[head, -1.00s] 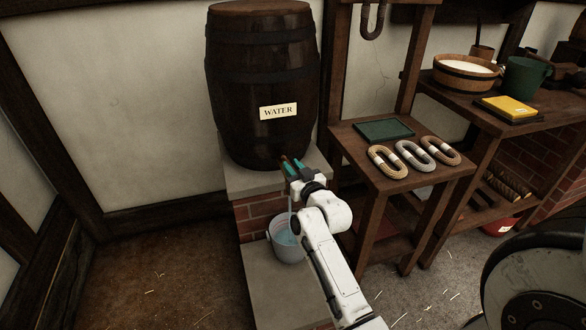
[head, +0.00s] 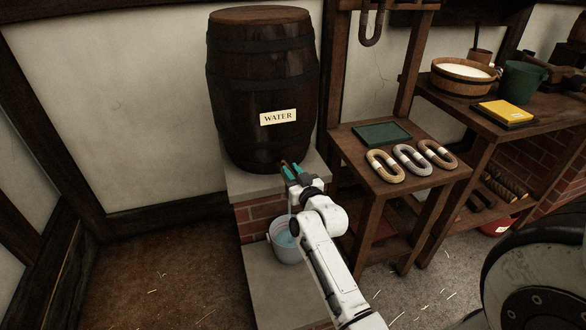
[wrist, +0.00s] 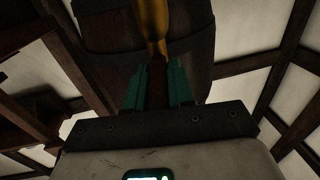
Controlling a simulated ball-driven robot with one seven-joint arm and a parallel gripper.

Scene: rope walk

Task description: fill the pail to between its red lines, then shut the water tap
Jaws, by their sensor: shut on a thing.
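The dark wooden water barrel (head: 262,85) stands on a stone ledge. My gripper (head: 289,170) is at the front of its base. In the wrist view my green fingers (wrist: 157,88) are shut on a dark brown tap handle (wrist: 157,80), with the brass tap (wrist: 152,25) beyond it. The grey pail (head: 286,254) stands upright on the lower stone step, below my gripper. Pale blue water (head: 286,239) shows inside it. A thin pale stream seems to fall into it from beside my wrist.
A small wooden table (head: 370,158) to the right holds a green tray (head: 382,134) and several rope coils. The floor at left is open.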

